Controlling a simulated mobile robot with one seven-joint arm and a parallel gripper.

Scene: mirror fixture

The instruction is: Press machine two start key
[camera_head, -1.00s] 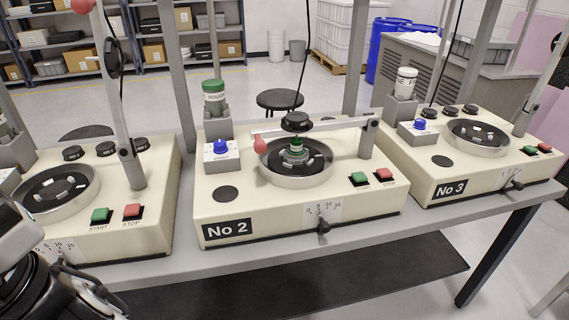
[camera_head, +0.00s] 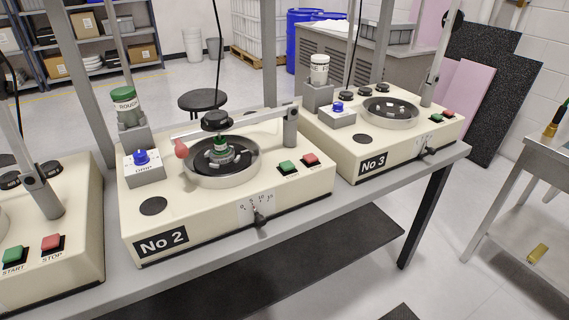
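Machine No 2 (camera_head: 290,205) stands on the bench in the middle of the head view, a cream box with a black "No 2" label (camera_head: 162,243). Its green start key (camera_head: 288,167) sits on the front right of the top, just left of its red key (camera_head: 310,159). Its arm with a red knob (camera_head: 181,149) is lowered across the round bowl (camera_head: 221,180). A blue button (camera_head: 141,157) on a grey box and a green-capped bottle (camera_head: 125,105) stand at its left. My gripper is not in view.
Machine No 3 (camera_head: 350,150) stands to the right with its own green and red keys. Another machine (camera_head: 75,265) with start and stop keys is at the left edge. A steel table (camera_head: 548,150) stands at far right. Floor (camera_head: 440,240) between bench and table is clear.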

